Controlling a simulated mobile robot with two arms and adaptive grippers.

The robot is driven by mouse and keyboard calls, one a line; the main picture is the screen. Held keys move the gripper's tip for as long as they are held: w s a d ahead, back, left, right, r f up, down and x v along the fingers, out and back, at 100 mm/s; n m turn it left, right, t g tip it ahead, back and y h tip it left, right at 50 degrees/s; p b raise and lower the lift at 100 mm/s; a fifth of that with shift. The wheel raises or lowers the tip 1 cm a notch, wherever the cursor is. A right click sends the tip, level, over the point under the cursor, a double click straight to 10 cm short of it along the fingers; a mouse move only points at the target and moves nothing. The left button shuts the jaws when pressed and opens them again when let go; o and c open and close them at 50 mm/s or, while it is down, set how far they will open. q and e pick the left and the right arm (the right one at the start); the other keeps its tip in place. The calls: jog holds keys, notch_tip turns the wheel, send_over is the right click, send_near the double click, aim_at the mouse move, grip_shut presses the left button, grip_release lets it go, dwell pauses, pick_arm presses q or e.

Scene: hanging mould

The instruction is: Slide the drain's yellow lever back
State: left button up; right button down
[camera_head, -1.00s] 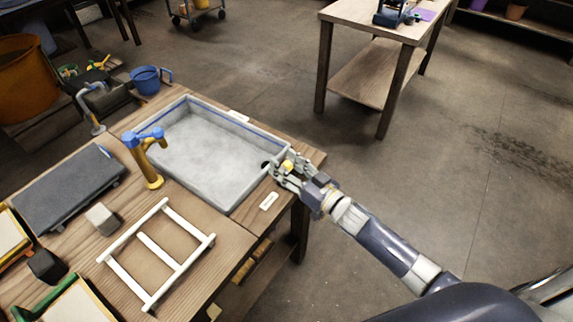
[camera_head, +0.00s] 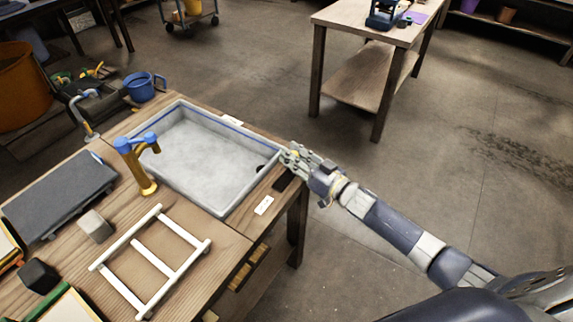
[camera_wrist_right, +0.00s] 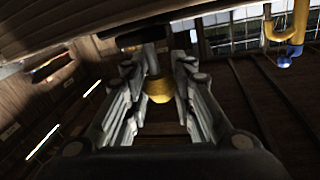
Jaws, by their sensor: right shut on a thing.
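The grey basin (camera_head: 170,178) is set in the wooden table, with a dark drain hole (camera_head: 261,168) near its right end. My right gripper (camera_head: 290,156) is at the table's right edge, just outside the basin's far right corner. In the right wrist view, the yellow lever (camera_wrist_right: 160,88) stands between the two fingers, and the gripper (camera_wrist_right: 158,95) is shut on it. The lever is hidden by the gripper in the head view. A dark slot (camera_head: 283,183) shows in the tabletop in front of the gripper. My left gripper is not in view.
A blue and yellow tap (camera_head: 139,163) stands at the basin's left side. A white rack (camera_head: 155,257), a grey block (camera_head: 96,226) and a small white label (camera_head: 264,205) lie on the table. The floor right of the table is clear.

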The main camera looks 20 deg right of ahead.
jog(key=shift+w+d+r, duration=0.1)
jog(key=shift+d, duration=0.05)
jog(key=c, duration=1.3)
grip_release()
jog(key=shift+d, duration=0.1)
jog(key=shift+s+d, duration=0.1)
jog(key=shift+s, duration=0.2)
jog(key=v, duration=1.1)
jog(key=shift+s+d, duration=0.1)
